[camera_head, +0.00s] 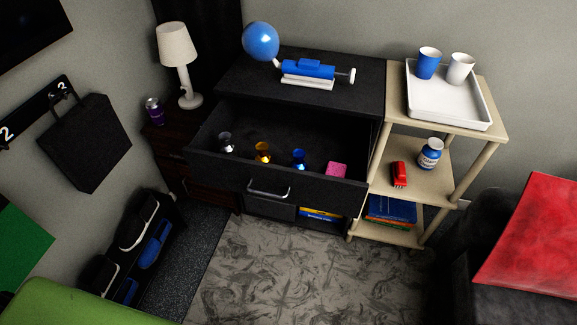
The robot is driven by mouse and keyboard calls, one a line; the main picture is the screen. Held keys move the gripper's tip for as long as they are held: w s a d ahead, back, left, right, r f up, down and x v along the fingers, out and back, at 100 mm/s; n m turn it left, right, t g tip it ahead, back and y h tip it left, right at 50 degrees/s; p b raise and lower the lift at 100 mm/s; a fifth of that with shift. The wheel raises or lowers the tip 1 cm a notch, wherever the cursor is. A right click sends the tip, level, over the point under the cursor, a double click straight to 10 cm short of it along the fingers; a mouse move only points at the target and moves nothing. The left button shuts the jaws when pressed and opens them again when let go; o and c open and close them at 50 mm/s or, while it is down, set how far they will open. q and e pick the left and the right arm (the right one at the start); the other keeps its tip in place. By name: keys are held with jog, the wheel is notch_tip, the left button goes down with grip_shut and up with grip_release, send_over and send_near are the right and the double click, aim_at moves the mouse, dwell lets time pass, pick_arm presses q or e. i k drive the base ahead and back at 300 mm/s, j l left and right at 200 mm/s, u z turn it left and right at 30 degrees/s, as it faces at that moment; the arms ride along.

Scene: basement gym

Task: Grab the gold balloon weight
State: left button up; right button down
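The gold balloon weight (262,153) stands in the open top drawer (225,172) of a black dresser. It is between a silver weight (225,143) on its left and a blue weight (299,159) on its right. The drawer front hides part of its lower side. Neither of my grippers shows in the head view.
The dresser top (350,100) holds a blue balloon (261,41) on a pump (308,72). A shelf (490,100) with a white tray (450,111) stands at right. The patterned floor in front (300,275) is clear.

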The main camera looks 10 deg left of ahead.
aim_at(261, 147)
jog(key=i+l+u, duration=0.25)
jog(key=i+l, duration=0.15)
jog(key=i+l+u, duration=0.3)
jog(key=l, duration=0.2)
